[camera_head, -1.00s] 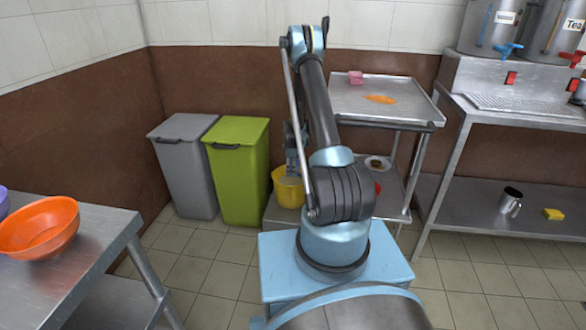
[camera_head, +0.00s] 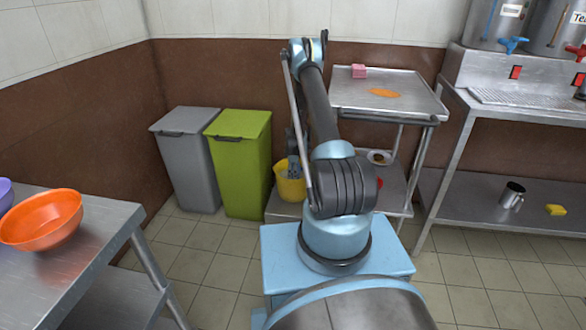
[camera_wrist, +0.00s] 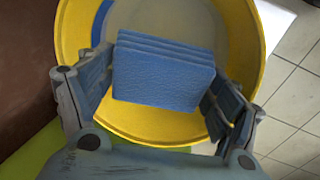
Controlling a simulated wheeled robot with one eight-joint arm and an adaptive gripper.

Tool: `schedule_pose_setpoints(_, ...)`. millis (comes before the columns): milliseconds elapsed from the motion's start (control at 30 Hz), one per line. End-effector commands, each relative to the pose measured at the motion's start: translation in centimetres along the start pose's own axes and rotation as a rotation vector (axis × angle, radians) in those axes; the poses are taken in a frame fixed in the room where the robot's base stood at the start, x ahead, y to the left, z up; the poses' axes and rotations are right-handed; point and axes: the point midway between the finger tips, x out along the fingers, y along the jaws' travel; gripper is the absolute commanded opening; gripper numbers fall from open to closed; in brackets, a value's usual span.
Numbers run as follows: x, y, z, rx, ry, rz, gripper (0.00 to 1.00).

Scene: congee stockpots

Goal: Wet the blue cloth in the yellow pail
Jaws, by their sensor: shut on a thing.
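The yellow pail (camera_head: 290,190) stands on the low shelf of the metal cart, behind my arm. In the wrist view the pail's yellow rim (camera_wrist: 252,45) surrounds a pale inside. The blue cloth (camera_wrist: 163,78) is a thick folded stack, held between the two fingers of my gripper (camera_wrist: 163,90). In the head view my gripper (camera_head: 292,166) points down into the pail's mouth, and the cloth is hidden there. The wrist view shows the cloth over or inside the pail; I cannot tell whether it touches water.
A green bin (camera_head: 240,165) and a grey bin (camera_head: 187,160) stand left of the pail. The cart's top (camera_head: 350,97) holds a pink block (camera_head: 359,71) and an orange cloth (camera_head: 384,93). A steel table (camera_head: 100,215) is at left.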

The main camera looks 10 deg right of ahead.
Motion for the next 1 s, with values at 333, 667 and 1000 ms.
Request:
schedule_pose_setpoints(333, 2.8, -0.6, 0.1, 0.0, 0.0, 0.0, 0.64)
schedule_pose_setpoints(667, 5.0, -1.0, 0.1, 0.001, 0.0, 0.0, 0.64)
schedule_pose_setpoints(1000, 5.7, -1.2, 0.1, 0.001, 0.0, 0.0, 0.64)
